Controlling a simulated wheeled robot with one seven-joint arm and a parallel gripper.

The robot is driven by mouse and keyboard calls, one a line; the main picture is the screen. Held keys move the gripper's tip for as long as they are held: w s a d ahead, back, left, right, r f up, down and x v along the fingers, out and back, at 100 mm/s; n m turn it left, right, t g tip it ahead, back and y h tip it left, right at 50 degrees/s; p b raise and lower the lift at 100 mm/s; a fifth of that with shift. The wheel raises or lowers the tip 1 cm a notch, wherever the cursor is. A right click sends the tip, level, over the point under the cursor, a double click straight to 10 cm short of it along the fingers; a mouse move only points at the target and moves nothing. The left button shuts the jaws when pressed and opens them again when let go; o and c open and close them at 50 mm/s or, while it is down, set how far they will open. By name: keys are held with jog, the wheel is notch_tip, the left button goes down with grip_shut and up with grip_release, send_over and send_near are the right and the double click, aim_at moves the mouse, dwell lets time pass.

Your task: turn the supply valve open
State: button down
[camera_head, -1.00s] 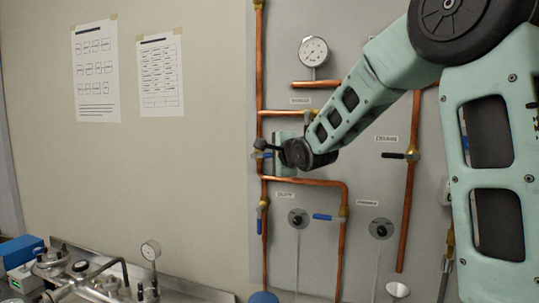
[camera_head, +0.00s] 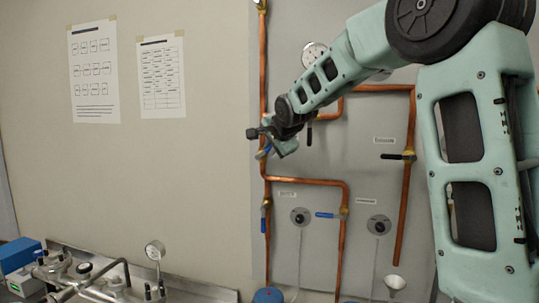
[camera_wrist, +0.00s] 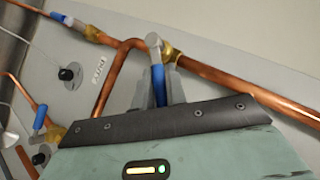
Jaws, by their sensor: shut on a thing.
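The valve with a blue lever (camera_head: 262,154) sits on the left vertical copper pipe in the head view, largely covered by my gripper. My gripper (camera_head: 268,148) is tilted there, close to the wall panel. In the wrist view the blue lever (camera_wrist: 158,86) stands between the two grey fingers of my gripper (camera_wrist: 158,80), which are shut on it. The lever's metal end and brass valve body (camera_wrist: 166,50) show just beyond the fingertips, on the copper pipe. The lever lies across the pipe line in the wrist view. No label for this valve is readable.
Other blue-lever valves (camera_head: 264,218) (camera_head: 328,215) sit lower on the pipes, and a black-lever valve (camera_head: 397,157) is to the right. Two round knobs (camera_head: 300,217) (camera_head: 379,226) are on the panel. A bench with taps (camera_head: 85,280) is at lower left.

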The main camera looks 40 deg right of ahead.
aim_at(258, 154)
jog(key=shift+w+a+r+n+g+h+b, duration=0.35)
jog(key=shift+n+g+b, duration=0.25)
jog(key=shift+g+b, duration=0.25)
jog(key=shift+w+a+r+n+g+h+p, duration=0.3)
jog(key=shift+w+r+n+g+h, duration=0.3)
jog(key=shift+g, duration=0.25)
jog(key=shift+w+a+n+g+h+p, duration=0.35)
jog(key=shift+g+h+p, duration=0.2)
jog(key=shift+g+p, duration=0.2)
jog(key=shift+w+a+n+g+h+p, duration=0.3)
jog(key=shift+n+g+h+p, duration=0.4)
jog(key=shift+g, duration=0.25)
jog(key=c, duration=1.4)
grip_release()
jog(key=shift+c, duration=0.2)
